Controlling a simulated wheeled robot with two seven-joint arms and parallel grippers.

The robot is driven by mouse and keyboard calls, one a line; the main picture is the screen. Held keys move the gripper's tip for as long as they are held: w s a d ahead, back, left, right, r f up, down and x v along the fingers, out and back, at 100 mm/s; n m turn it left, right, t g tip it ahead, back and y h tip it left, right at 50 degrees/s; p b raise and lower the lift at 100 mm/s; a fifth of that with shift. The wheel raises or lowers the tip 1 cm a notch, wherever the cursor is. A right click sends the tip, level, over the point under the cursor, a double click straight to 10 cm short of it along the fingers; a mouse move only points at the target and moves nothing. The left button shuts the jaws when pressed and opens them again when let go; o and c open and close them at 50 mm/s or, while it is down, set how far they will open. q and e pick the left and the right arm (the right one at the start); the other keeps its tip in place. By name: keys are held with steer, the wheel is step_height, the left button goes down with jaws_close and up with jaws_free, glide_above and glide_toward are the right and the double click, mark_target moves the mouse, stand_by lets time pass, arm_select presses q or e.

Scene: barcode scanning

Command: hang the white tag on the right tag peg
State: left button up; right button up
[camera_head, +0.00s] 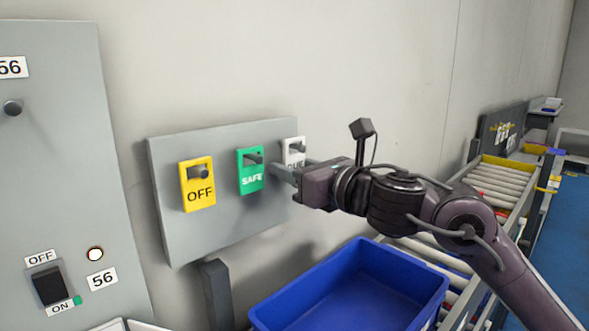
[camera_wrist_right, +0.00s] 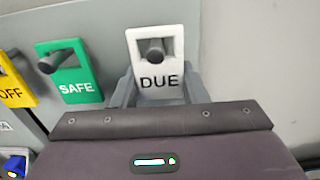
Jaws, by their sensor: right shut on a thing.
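The white tag (camera_head: 288,144) reads DUE and is upright at the right end of the grey peg board (camera_head: 225,222). It also shows in the right wrist view (camera_wrist_right: 173,68). The right tag peg (camera_wrist_right: 155,50) shows in the tag's hole. My right gripper (camera_head: 292,168) is shut on the tag's lower part, one finger at each side, as the right wrist view (camera_wrist_right: 158,97) shows. The gripper hides part of the tag in the head view. My left gripper is not in view.
A green SAFE tag (camera_head: 250,180) hangs on the middle peg and a yellow OFF tag (camera_head: 199,194) on the left peg. A blue bin (camera_head: 350,295) stands below right. A roller conveyor (camera_head: 494,180) runs along the right. A grey switch panel (camera_head: 70,170) stands left.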

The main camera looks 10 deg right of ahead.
stand_by(0.3)
steer(key=o, duration=1.1)
steer(key=shift+s, duration=0.1)
steer(key=shift+b+v, duration=1.3)
steer(key=shift+v, duration=3.65)
